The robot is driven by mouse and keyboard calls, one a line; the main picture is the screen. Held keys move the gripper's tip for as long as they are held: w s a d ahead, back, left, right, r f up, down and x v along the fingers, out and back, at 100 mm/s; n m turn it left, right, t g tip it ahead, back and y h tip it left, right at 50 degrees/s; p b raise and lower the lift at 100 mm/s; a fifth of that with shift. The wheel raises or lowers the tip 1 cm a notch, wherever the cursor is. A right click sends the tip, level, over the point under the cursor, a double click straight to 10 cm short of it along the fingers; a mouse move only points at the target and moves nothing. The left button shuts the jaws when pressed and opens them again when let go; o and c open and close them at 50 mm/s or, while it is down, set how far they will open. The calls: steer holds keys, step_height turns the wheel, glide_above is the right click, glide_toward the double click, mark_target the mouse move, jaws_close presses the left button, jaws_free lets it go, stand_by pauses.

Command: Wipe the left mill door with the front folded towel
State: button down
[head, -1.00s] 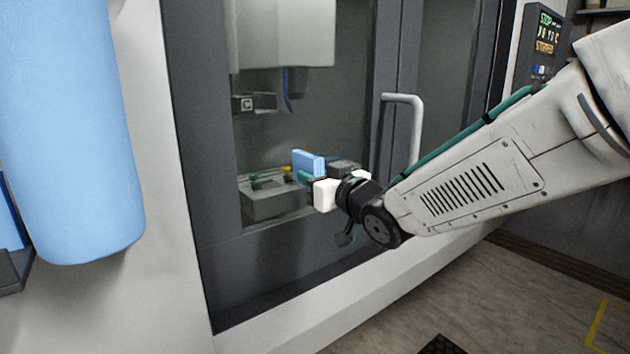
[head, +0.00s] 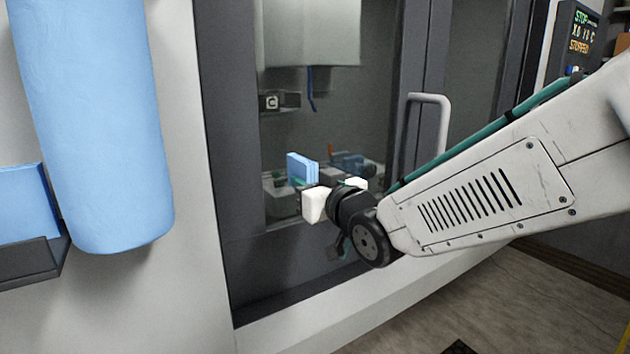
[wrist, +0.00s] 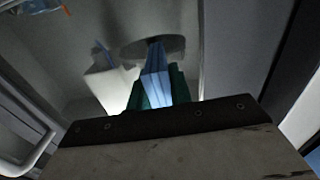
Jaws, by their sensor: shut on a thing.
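The left mill door (head: 232,180) is a dark grey frame around a large window (head: 335,130), with a light vertical handle (head: 440,130) at its right side. My gripper (head: 308,186) is in front of the lower part of the window, shut on a light blue folded towel (head: 301,168). The towel stands up from the jaws. In the wrist view the towel (wrist: 155,75) sits between the green fingers (wrist: 155,92), its far end at or close to the glass, where a dark shadow or reflection shows. I cannot tell whether it touches.
A big blue roll (head: 100,130) hangs on the white panel at left, beside a dark holder (head: 32,258) with a blue folded item (head: 25,205). A control display (head: 580,35) is at the upper right. Machine parts show behind the glass.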

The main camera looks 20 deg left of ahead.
steer(key=shift+a+r, duration=0.15)
steer(key=shift+r, duration=0.5)
steer(key=shift+w, duration=0.15)
steer(key=shift+w+d+r, duration=0.75)
steer(key=shift+w+d, duration=1.75)
steer(key=shift+w, duration=0.25)
steer(key=shift+s+a, duration=1.3)
steer(key=shift+s, duration=0.15)
steer(key=shift+s+a, duration=1.3)
steer(key=shift+s, duration=0.15)
steer(key=shift+d, duration=0.15)
steer(key=shift+v, duration=2.9)
